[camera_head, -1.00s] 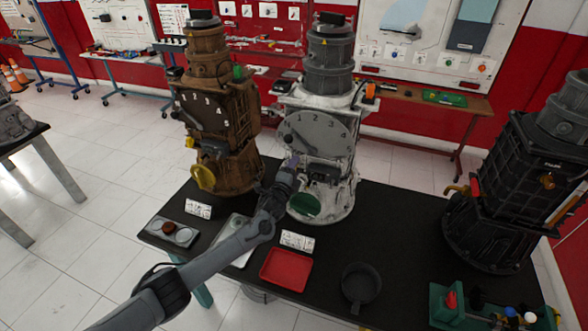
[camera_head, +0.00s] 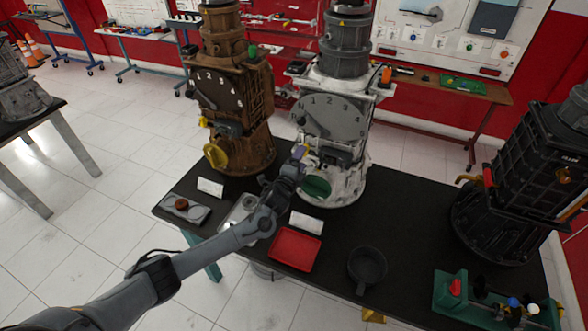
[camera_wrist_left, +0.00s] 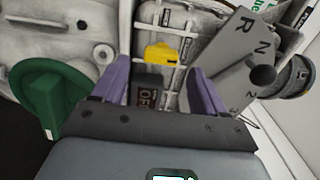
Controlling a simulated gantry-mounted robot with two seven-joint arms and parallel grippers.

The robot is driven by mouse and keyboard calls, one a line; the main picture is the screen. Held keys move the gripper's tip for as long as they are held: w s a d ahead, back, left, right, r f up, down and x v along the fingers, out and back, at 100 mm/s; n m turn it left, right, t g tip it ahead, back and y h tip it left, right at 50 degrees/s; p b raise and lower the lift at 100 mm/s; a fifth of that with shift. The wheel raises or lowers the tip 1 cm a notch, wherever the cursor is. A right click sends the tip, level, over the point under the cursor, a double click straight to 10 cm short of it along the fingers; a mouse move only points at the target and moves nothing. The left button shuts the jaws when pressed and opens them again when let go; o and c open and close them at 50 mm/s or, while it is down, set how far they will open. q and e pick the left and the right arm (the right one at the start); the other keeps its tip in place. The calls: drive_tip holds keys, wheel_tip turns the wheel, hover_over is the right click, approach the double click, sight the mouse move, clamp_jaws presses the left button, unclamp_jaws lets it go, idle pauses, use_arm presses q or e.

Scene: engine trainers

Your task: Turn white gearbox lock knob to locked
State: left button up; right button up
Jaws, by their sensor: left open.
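The white gearbox (camera_head: 353,178) stands upright on the black table, with a grey numbered dial (camera_head: 332,118) and a green handwheel (camera_head: 316,187) low on its front. My left gripper (camera_head: 300,156) is at its front, left of and above the handwheel. In the left wrist view the purple fingers of my left gripper (camera_wrist_left: 160,65) are open. Between and beyond them are a small yellow knob (camera_wrist_left: 160,53) and a dark block marked "OFF" (camera_wrist_left: 148,88). I cannot tell whether the yellow knob is the lock knob. No grip on it shows. The green handwheel (camera_wrist_left: 47,95) is left of the fingers.
A brown gearbox (camera_head: 245,140) stands to the left and a black one (camera_head: 520,180) to the right. A red tray (camera_head: 295,249) and dark pan (camera_head: 367,266) lie in front.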

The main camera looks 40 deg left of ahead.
use_arm(q)
drive_tip(key=shift+v, duration=2.75)
drive_tip(key=s+d+f+n+g+h, duration=0.1)
drive_tip(key=s+d+f, duration=0.2)
drive_tip(key=s+f, duration=0.3)
drive_tip(key=s+d+f+g, duration=0.2)
drive_tip(key=s+d+f, duration=0.2)
drive_tip(key=f, duration=0.4)
drive_tip(key=s+d+n+g+h, duration=0.25)
drive_tip(key=s+d, duration=0.35)
drive_tip(key=s, duration=0.3)
drive_tip(key=s+d+n+g+h, duration=0.2)
drive_tip(key=s+d+n+g, duration=0.15)
drive_tip(key=s+d, duration=0.45)
drive_tip(key=s+r+n+g, duration=0.5)
drive_tip(key=s+r, duration=0.1)
drive_tip(key=s, duration=0.4)
wheel_tip(320, 180, up, 24)
drive_tip(key=p, duration=2.4)
drive_tip(key=shift+s+n+p, duration=0.15)
drive_tip(key=shift+n+p, duration=0.2)
drive_tip(key=shift+n, duration=0.05)
